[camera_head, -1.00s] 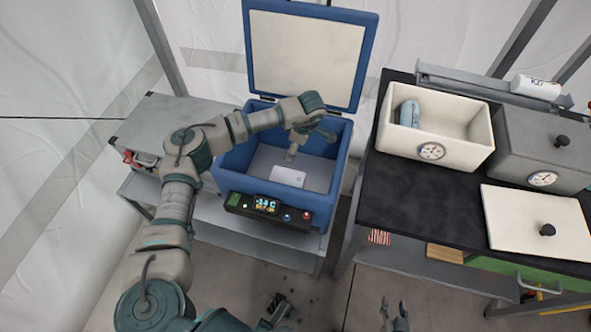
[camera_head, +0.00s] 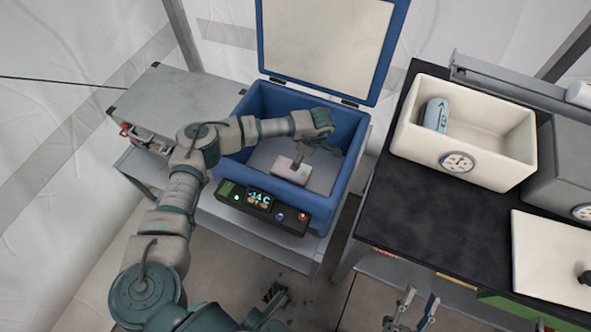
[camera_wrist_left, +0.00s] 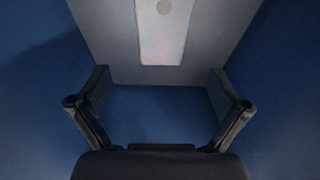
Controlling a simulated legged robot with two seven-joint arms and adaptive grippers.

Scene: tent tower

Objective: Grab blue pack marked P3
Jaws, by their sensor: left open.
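A pale, pinkish-white flat pack (camera_head: 292,168) lies on the grey floor of the open blue cooler (camera_head: 325,222). It also shows at the top of the left wrist view (camera_wrist_left: 162,40); I see no P3 on it. My left gripper (camera_head: 298,158) reaches down into the cooler over this pack, partly hidden by its own wrist. In the left wrist view its fingers (camera_wrist_left: 160,88) are apart with nothing between them, short of the pack. A light-blue rounded pack (camera_head: 436,114) with dark marks I cannot read surely leans in the white box. My right gripper (camera_head: 412,308) is open and empty low in view.
The cooler's lid (camera_head: 330,40) stands open behind it. The white box (camera_head: 490,170) with a dial stands on the black table (camera_head: 430,215), beside a grey box (camera_head: 565,165) and a white lid (camera_head: 550,260). The table's front left is clear.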

